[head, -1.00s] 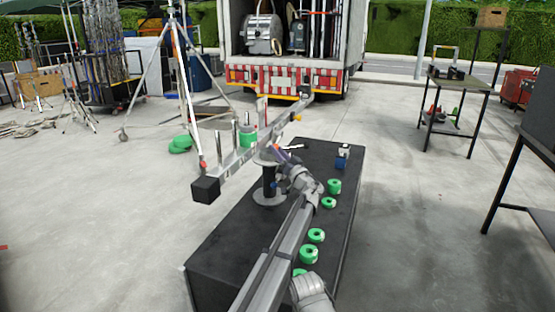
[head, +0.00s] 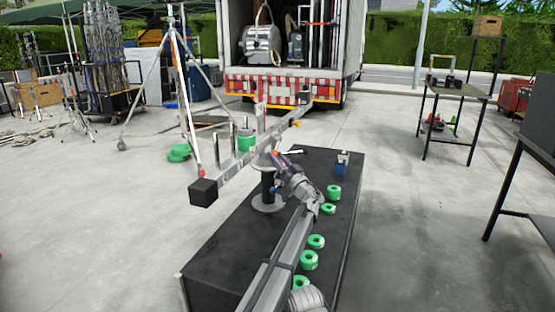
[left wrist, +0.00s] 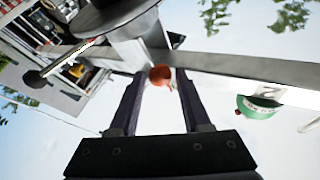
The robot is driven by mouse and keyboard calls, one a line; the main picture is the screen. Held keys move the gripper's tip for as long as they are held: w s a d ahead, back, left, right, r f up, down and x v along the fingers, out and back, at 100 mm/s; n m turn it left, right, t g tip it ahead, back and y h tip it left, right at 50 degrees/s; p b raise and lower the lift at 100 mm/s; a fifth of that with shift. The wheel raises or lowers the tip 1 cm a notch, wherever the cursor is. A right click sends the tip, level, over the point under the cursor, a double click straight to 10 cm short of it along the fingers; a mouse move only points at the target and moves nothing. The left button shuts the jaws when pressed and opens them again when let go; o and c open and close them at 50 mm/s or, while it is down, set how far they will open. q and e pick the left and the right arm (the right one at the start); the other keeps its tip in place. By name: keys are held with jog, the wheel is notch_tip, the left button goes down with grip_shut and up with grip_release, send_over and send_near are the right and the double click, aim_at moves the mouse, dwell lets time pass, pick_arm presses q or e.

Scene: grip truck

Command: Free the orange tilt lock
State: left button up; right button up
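The orange tilt lock (left wrist: 160,75) is a small round knob on the pale metal mount in the left wrist view. It also shows as a small orange spot (head: 271,151) in the head view, at the top of the dark post on the black bench. My left gripper (left wrist: 158,84) is open, its two dark fingers on either side of the knob with visible gaps, so it is not clamped. In the head view my left gripper (head: 276,158) is beside the post's head, under the long silver beam (head: 238,166). My right gripper is out of view.
The black bench (head: 225,245) carries several green tape rolls (head: 309,260) along its right side and a blue-and-white item (head: 341,163) at the far end. The beam with a black end block (head: 203,192) crosses above. A light stand (head: 190,100) stands behind.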

pick_arm(q)
jog(key=shift+o, duration=1)
notch_tip(320, 180, up, 10)
jog(key=p, duration=1)
